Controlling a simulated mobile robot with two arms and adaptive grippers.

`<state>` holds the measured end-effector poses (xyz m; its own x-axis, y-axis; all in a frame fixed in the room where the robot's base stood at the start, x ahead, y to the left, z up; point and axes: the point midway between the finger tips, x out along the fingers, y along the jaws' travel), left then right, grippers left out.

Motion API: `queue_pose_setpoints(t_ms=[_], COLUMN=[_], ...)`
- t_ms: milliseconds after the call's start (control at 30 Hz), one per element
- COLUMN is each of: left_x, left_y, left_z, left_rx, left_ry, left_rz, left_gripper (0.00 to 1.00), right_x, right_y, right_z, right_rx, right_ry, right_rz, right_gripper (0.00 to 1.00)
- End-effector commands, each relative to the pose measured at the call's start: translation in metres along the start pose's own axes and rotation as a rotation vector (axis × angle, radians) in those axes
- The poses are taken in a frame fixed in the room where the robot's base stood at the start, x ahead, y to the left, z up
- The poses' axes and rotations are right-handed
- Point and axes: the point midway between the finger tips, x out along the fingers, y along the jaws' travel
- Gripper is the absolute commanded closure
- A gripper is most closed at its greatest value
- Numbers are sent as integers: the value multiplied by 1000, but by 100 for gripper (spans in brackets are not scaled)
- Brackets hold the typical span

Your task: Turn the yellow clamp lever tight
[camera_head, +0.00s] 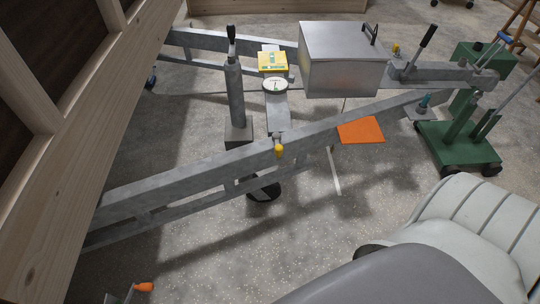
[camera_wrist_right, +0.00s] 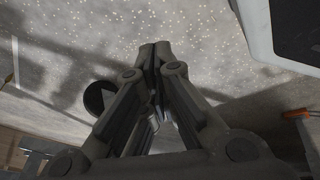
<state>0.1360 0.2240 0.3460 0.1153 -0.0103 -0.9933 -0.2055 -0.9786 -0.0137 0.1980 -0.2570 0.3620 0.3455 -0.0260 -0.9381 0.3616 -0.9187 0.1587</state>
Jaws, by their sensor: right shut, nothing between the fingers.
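The yellow clamp lever (camera_head: 279,150) is on the near trailer rail (camera_head: 215,160) in the head view, where its yellow end hangs over the rail's near face. The small metal clamp part behind it sits at the rail's top edge. In the wrist view my right gripper (camera_wrist_right: 158,52) is shut and empty, with bare floor beyond its fingertips. A small yellowish bit (camera_wrist_right: 8,78) shows at that view's left edge; I cannot tell whether it is the lever. Neither gripper shows in the head view.
A black round thing (camera_head: 263,188) is below the rail, perhaps a wheel. A grey jack post (camera_head: 235,95), metal box (camera_head: 340,60) and orange plate (camera_head: 361,130) surround the frame. A wooden wall (camera_head: 110,110) borders the left. An orange handle (camera_head: 144,287) is at lower left. Floor in front is open.

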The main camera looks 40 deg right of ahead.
Motion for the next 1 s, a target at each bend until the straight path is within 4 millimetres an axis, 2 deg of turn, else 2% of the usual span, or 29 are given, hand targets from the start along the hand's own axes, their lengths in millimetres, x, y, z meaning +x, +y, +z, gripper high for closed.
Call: queue_pose_setpoints(t_ms=[33, 100, 167, 200, 267, 300, 400, 500, 600, 733, 833, 1000], left_x=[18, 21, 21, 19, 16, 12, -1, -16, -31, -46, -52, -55], left_y=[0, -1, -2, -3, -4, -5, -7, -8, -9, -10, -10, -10], left_z=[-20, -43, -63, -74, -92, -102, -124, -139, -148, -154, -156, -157], left_rx=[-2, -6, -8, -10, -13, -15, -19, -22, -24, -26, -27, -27], left_ry=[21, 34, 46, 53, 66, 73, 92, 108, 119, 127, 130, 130], left_rz=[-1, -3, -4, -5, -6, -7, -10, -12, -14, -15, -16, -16], left_gripper=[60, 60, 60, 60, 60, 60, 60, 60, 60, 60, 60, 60], right_x=[20, 22, 16, 8, -7, -20, -61, -106, -146, -181, -194, -198], right_y=[24, 58, 86, 104, 129, 145, 177, 197, 207, 213, 214, 214], right_z=[-31, -76, -114, -138, -172, -194, -240, -275, -298, -313, -318, -320], right_rx=[-65, -170, -262, -325, -420, -482, -637, -773, -876, -959, -986, -991], right_ry=[89, 200, 287, 342, 419, 466, 565, 635, 677, 701, 708, 710], right_rz=[55, 139, 220, 279, 373, 440, 613, 776, 910, 1022, 1059, 1066], right_gripper=[100, 100, 100, 100, 100, 100, 100, 100, 100, 100, 100, 100])
